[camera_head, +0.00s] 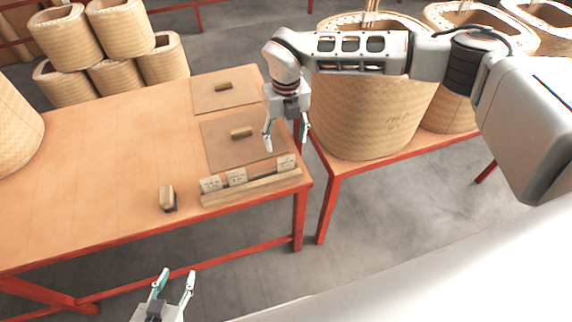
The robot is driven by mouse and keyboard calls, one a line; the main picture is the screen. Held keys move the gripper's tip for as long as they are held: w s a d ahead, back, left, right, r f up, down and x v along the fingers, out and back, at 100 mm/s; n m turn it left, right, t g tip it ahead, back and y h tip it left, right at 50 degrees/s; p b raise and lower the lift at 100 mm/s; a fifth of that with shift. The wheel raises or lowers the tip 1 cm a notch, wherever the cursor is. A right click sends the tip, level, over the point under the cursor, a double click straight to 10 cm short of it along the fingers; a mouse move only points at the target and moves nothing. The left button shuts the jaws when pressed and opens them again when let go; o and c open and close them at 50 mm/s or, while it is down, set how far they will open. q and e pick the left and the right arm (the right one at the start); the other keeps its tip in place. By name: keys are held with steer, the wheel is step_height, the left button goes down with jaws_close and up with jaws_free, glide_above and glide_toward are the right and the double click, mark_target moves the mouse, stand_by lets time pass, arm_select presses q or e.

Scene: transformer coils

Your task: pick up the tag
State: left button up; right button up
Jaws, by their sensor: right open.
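Three small pale tags with dark print stand in a wooden holder (255,188) at the table's right front: a left tag (210,184), a middle tag (236,176) and a right tag (286,163). My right gripper (287,146) points down with its fingers apart and nothing between them. In the picture it is just above the right tag; its exact height is unclear. My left gripper (177,276) is open and empty, low in the picture, in front of the table's near edge.
The wooden table (100,150) has red legs. Two brown mats (222,148) each hold a small wooden block. A small wood-and-dark object (167,197) is left of the holder. A large coil (370,115) stands on the neighbouring table; more coils (120,30) are stacked behind.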

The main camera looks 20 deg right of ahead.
mark_target(286, 157)
steer(key=f, duration=0.7)
steer(key=shift+s+f, duration=0.25)
steer(key=shift+f, duration=0.05)
steer(key=c, duration=0.9)
